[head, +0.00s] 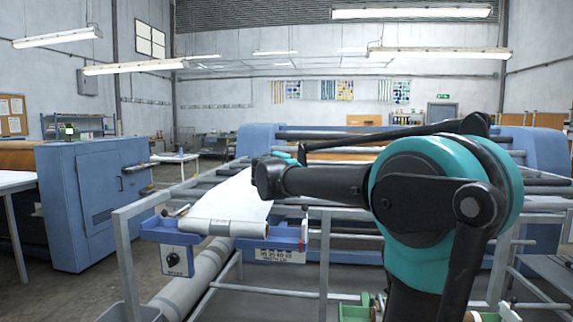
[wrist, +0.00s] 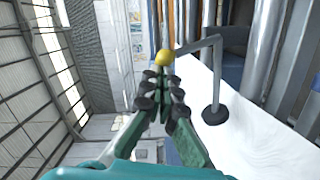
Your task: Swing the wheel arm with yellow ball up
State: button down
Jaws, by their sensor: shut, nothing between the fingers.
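The yellow ball (wrist: 162,59) is in the upper middle of the wrist view, at the end of a thin grey bent wheel arm (wrist: 200,44). That arm runs right from the ball, then bends down to a dark round disc (wrist: 215,114). My gripper (wrist: 164,78) has green fingers with dark pads, closed together and empty. Its fingertips point at the ball and appear just short of it; I cannot tell whether they touch. In the head view, my own arm hides the ball, and the gripper is not clearly seen.
A white sheet (head: 230,200) lies on the press's feed side, above a blue front rail (head: 205,232) with a dial box (head: 178,262). Metal frame bars (head: 125,265) stand nearby. A blue cabinet (head: 95,205) is at left. Open floor lies between cabinet and frame.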

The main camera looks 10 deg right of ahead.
jog(key=d+m, duration=0.2)
jog(key=s+d+r+m, duration=0.1)
jog(key=shift+s+d, duration=0.1)
jog(key=shift+d, duration=0.15)
jog(key=shift+d, duration=0.2)
dwell(0.5)
